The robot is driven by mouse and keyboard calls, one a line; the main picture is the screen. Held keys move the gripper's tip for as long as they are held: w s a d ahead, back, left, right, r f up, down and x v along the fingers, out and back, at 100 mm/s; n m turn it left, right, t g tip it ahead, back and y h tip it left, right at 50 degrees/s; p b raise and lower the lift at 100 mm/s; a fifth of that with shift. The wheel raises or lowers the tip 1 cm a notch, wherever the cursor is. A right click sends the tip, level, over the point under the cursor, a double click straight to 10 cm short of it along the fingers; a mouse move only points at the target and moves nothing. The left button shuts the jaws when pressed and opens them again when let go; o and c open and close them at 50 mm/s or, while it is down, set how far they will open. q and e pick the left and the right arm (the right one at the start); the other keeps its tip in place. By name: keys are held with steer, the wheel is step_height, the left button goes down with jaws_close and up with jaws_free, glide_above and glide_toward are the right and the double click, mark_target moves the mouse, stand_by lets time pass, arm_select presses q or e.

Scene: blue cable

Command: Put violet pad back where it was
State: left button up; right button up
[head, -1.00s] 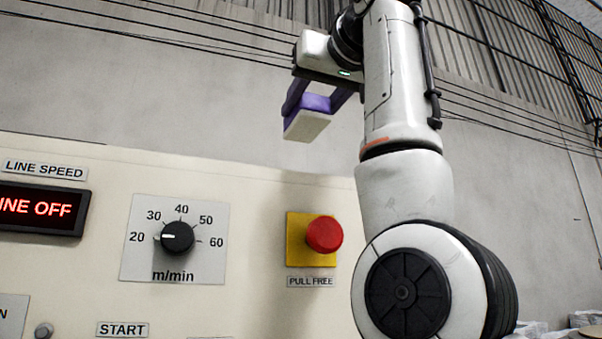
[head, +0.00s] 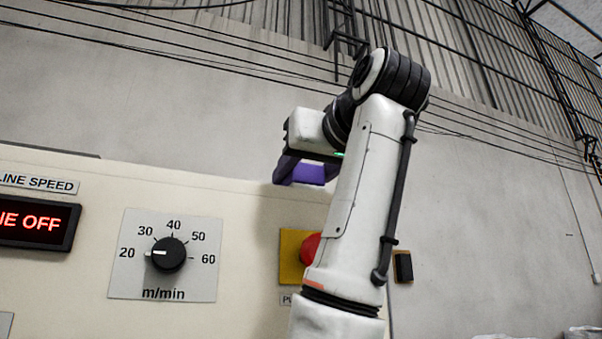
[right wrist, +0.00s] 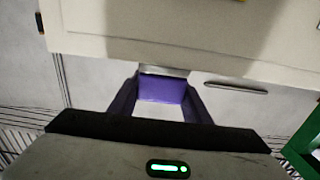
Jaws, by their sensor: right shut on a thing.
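The violet pad (head: 309,174) is between the fingers of my right gripper (head: 303,172) in the head view, at the top edge of the cream control panel (head: 130,189). My left gripper is not in view.
The panel carries a speed dial (head: 168,254), a display (head: 36,222) and a red knob (head: 310,249) on a yellow plate, partly behind my right arm. A dark box (head: 403,267) is at right.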

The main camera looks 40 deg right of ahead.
steer(key=shift+f, duration=0.1)
steer(key=o, duration=0.7)
steer(key=shift+f, duration=0.1)
steer(key=o, duration=0.4)
